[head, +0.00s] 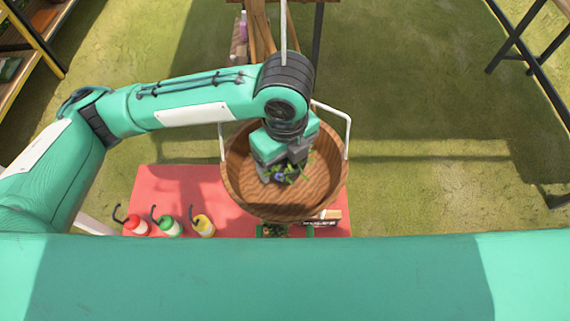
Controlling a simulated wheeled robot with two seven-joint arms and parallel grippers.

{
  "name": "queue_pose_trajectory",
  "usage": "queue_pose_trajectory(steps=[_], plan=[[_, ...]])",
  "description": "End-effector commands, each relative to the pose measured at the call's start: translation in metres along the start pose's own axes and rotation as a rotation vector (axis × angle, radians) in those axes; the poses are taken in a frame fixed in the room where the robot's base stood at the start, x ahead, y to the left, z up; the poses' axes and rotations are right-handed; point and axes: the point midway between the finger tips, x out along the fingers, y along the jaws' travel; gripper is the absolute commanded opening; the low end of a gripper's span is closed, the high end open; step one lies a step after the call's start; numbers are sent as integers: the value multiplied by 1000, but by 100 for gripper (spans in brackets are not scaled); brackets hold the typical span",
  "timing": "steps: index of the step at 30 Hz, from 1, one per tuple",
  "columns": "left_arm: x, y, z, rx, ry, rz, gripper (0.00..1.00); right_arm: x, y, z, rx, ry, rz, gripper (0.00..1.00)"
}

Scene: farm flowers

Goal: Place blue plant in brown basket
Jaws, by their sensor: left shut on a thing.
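The brown basket (240,188) is a round wooden bowl shape with a white handle frame, in the middle of the head view. My left gripper (282,172) reaches over it from the left and points down into its opening. It is shut on the blue plant (279,177), a small blue flower with green leaves. The plant shows over the basket's inside; whether it touches the bottom I cannot tell. The gripper hides part of the plant. My right gripper is not in view.
A red table (180,183) lies under and left of the basket. A green tray (302,231) with plants sits in front of the basket.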

Motion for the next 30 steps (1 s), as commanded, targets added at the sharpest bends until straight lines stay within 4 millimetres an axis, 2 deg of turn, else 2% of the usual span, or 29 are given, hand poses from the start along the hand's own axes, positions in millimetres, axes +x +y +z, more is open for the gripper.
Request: queue_pose_trajectory(steps=[10, 23, 24, 27, 30], plan=[[41, 0, 0, 0, 0, 1, 46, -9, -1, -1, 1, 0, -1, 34], [48, 0, 0, 0, -1, -1, 46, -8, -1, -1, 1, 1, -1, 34], [48, 0, 0, 0, -1, -1, 83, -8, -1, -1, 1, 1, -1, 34], [48, 0, 0, 0, -1, -1, 99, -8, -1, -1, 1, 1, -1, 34], [48, 0, 0, 0, -1, -1, 99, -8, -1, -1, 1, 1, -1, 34]])
